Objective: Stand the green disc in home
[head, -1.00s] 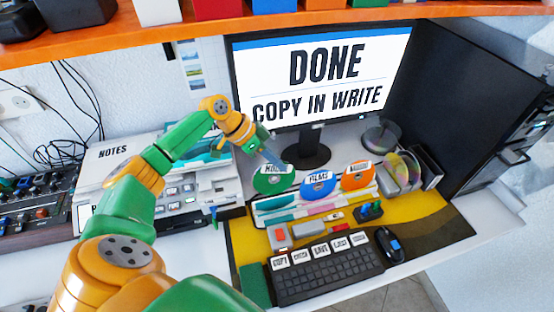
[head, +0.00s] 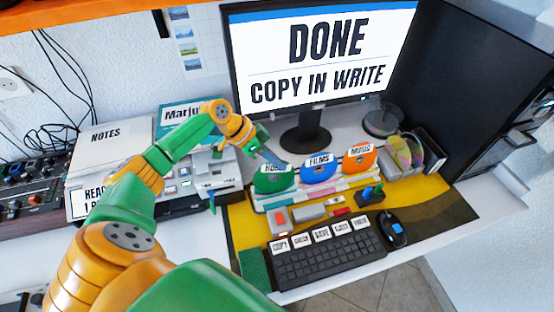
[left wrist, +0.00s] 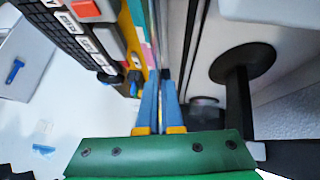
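The green disc (head: 273,182) stands upright at the left end of a row in the slotted rack, below a white label (head: 270,168) partly hidden by my fingers that seems to read HOME. Its lower part is hidden by the rack. My left gripper (head: 274,158) reaches down to its top edge from the upper left. In the left wrist view its two blue fingers (left wrist: 163,85) lie close together, seemingly shut on the thin disc, which I cannot make out clearly there. My right gripper is in no view.
A blue disc (head: 318,174) labelled FILMS and an orange disc (head: 360,161) stand to the right in the same row. The monitor (head: 320,55) is behind, its stand close to the gripper. A keyboard (head: 330,254) and a mouse (head: 391,229) lie in front.

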